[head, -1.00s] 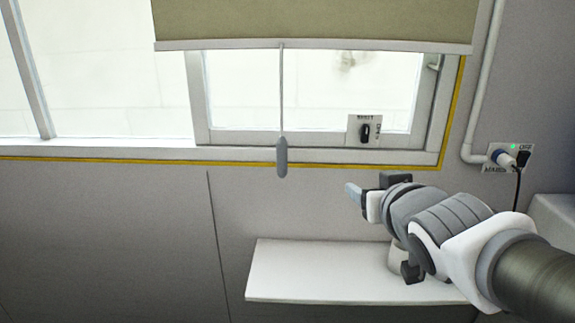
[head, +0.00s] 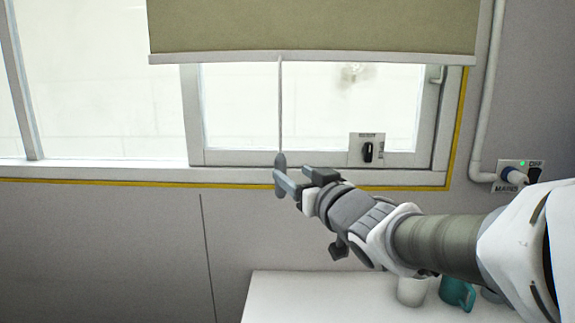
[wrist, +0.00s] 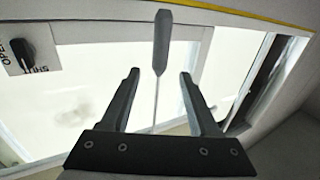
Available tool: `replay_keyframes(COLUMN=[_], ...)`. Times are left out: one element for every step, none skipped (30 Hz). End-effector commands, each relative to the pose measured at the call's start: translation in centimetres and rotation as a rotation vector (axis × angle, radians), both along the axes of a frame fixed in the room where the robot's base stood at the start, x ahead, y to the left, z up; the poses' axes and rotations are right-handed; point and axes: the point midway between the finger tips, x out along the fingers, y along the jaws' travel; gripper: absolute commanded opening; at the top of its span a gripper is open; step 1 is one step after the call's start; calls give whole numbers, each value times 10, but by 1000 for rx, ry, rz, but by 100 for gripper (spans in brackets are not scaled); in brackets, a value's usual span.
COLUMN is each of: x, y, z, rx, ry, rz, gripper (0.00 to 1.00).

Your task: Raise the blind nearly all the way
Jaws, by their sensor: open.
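The beige roller blind (head: 312,27) hangs over the upper part of the window, its pale bottom bar (head: 312,58) above the lower pane. A thin cord (head: 280,105) hangs from the bar and ends in a grey pull handle (head: 280,162). My gripper (head: 283,185) is at the handle in the head view and partly covers it. In the wrist view, my gripper (wrist: 158,85) is open, with one finger on each side of the cord line. The handle (wrist: 161,40) shows between and beyond the fingertips; I see no contact.
A switch plate with a black knob (head: 367,151) is on the window frame, right of the cord. A white shelf (head: 310,298) below holds a white cup (head: 411,291) and a teal cup (head: 457,293).

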Motion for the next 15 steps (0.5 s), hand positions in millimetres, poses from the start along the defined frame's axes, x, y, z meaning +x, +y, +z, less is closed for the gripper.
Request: replay_keyframes(x=[9,15,21,26,31,38,43,48,54,59,63,68,72,76,80], y=[4,7,10,12,15,18,20,22,25,27,30,32,34,36,38], z=[-2,-3,-3,-2,-2,-2,-2,-3,-2,-2,-2,-2,-2,-1,-1], rx=[0,1,1,0,-1,0,1,1,0,0,0,0,1,0,0], ry=[2,3,3,2,2,2,2,3,2,2,1,1,2,1,1], rz=[1,0,0,1,1,1,0,0,0,0,0,1,1,1,1], gripper=[62,62,62,62,62,62,62,62,62,62,62,62,62,62,62])
